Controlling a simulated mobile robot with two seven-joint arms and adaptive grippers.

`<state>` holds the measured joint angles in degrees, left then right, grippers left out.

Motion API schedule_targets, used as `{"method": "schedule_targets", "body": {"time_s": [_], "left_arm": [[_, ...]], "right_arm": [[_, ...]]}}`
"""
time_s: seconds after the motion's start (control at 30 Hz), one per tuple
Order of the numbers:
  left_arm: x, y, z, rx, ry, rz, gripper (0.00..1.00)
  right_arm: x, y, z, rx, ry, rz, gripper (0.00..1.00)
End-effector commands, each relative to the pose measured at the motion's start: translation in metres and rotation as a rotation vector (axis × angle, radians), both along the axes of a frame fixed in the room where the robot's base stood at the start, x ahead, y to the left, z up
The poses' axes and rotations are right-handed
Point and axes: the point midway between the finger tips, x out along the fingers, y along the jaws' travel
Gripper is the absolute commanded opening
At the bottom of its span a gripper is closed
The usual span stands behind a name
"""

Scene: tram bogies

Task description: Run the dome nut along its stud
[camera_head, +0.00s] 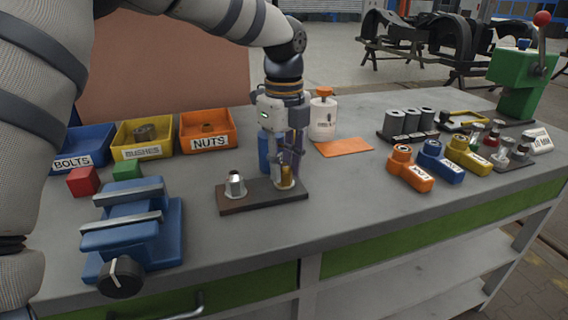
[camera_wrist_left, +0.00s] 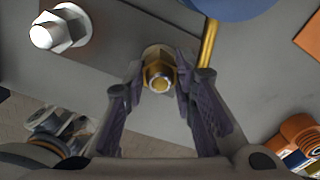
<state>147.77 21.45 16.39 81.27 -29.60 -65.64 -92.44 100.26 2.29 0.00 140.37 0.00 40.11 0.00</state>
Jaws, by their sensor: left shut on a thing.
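A brass dome nut (camera_head: 287,175) stands at the right end of a dark base plate (camera_head: 247,202). My left gripper (camera_head: 287,172) comes down from above and is shut on it, low over the plate. In the left wrist view the brass nut (camera_wrist_left: 158,72) sits between the purple finger pads of my left gripper (camera_wrist_left: 161,80). The stud is hidden inside or under the nut. A silver dome nut (camera_head: 235,185) stands upright at the plate's left end and also shows in the wrist view (camera_wrist_left: 62,28). My right gripper is in neither view.
A blue vise (camera_head: 130,230) stands at the left. Bins of bolts, bushes and nuts (camera_head: 208,131) line the back left. A white bottle (camera_head: 323,118) and an orange cloth (camera_head: 343,147) are behind the plate. Coloured tools (camera_head: 410,170) lie at right.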

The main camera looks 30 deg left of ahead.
Motion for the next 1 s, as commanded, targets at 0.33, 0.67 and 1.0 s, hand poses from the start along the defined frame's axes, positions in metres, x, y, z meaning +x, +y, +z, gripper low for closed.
{"method": "schedule_targets", "body": {"time_s": [0.33, 0.67, 1.0], "left_arm": [[0.002, 0.0, 0.006, 0.001, -0.016, -0.002, 0.0], [0.001, 0.0, 0.003, 0.0, -0.007, -0.002, 0.45], [0.001, 0.0, 0.052, 0.001, -0.012, -0.002, 0.45]], "right_arm": [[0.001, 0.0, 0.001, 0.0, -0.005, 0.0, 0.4], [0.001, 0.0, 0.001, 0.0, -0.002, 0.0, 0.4], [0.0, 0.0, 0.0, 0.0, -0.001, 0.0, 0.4]]}}
